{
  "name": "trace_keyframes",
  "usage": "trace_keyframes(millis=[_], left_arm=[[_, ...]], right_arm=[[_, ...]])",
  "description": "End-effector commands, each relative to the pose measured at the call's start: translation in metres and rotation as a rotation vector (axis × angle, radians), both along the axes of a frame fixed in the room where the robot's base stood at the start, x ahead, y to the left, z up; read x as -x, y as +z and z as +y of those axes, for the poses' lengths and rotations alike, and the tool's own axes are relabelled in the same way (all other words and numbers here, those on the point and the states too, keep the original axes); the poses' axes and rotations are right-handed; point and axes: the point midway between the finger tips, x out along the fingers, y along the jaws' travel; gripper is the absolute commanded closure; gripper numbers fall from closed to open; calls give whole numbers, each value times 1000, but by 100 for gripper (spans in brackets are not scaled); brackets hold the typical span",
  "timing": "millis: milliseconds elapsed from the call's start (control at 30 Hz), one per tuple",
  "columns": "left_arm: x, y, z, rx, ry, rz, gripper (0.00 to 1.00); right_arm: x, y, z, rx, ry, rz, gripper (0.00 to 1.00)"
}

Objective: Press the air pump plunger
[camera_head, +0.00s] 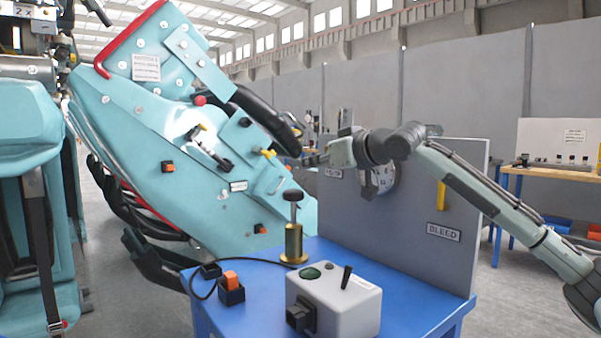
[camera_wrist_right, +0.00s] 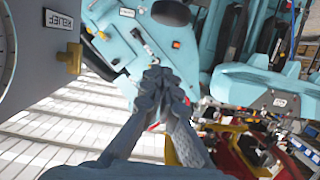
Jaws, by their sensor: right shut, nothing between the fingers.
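The air pump is a small gold cylinder (camera_head: 293,243) standing upright on the blue table. Its plunger is a dark rod topped by a dark round knob (camera_head: 293,195), which stands raised above the cylinder. My right gripper (camera_head: 314,159) reaches in from the right, above and slightly right of the knob, and is apart from it. In the right wrist view its fingers (camera_wrist_right: 163,82) are together with nothing between them. My left gripper is not in view.
A grey panel (camera_head: 400,225) with a gauge (camera_head: 383,178) and yellow handle (camera_head: 441,195) stands behind the blue table (camera_head: 262,262). A grey control box (camera_head: 345,305) and an orange switch (camera_head: 231,280) are in front of the pump. The turquoise coaster car (camera_head: 150,115) rises at left.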

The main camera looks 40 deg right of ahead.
Motion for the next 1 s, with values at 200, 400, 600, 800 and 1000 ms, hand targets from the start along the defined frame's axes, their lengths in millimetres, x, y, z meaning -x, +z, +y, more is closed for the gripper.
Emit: trace_keyframes(millis=[200, 400, 600, 800, 1000], left_arm=[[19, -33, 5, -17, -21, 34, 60], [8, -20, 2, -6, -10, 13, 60], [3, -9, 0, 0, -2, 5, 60], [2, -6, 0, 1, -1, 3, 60], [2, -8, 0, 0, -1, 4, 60]], right_arm=[[-28, -5, 4, -2, 2, -1, 100], [-29, -35, 2, 4, 0, 5, 100], [-29, -47, 3, 3, 1, 2, 100], [-29, -47, 3, 2, 1, 0, 100], [-29, -51, 3, 2, 1, 1, 100]])
